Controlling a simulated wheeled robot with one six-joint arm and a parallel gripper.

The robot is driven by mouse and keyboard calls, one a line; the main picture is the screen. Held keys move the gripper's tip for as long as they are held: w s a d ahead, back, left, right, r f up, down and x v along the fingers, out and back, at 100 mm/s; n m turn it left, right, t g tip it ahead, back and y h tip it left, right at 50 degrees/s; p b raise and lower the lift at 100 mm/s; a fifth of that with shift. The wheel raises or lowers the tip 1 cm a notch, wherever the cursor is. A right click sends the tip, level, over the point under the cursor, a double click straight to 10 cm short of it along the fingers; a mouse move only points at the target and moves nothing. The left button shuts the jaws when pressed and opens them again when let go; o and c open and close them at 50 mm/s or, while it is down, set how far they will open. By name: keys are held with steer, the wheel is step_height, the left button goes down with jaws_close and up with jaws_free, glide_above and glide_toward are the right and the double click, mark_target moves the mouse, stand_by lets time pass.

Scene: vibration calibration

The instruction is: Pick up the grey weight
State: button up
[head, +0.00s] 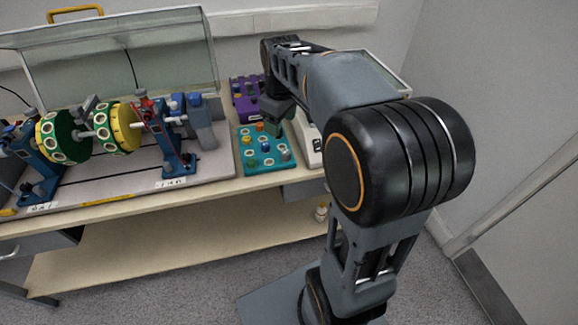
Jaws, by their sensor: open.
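A teal holder (272,163) stands on the bench and carries several small coloured weights and pale-rimmed holes. A small greyish piece (285,154) near its right side looks like the grey weight, but it is too small to be certain. My gripper (272,122) is above the back edge of the teal holder, pointing down, open. Its fingertips are small and dark here, and I see nothing held between them. I cannot tell its exact height above the weights.
A purple holder (243,101) with more weights stands behind the teal one. A pale device (308,145) sits close to its right, partly behind my arm. The rotor rig with green and yellow discs (122,127) fills the left, under a raised clear cover (170,55).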

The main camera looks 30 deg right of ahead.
steer(key=w+d+f+n+g+b, duration=0.1)
steer(key=w+d+f+n+b, duration=0.2)
steer(key=w+d+f, duration=0.3)
steer(key=b, duration=0.1)
glide_above(285, 152)
steer(key=f, duration=0.8)
steer(key=shift+s+d+f, duration=0.1)
steer(key=shift+d+f, duration=0.15)
steer(key=shift+f, duration=0.15)
steer(key=shift+a+f+b, duration=0.15)
steer(key=shift+f+b, duration=0.15)
steer(key=shift+f, duration=2.8)
steer(key=shift+c, duration=0.4)
steer(key=c, duration=0.9)
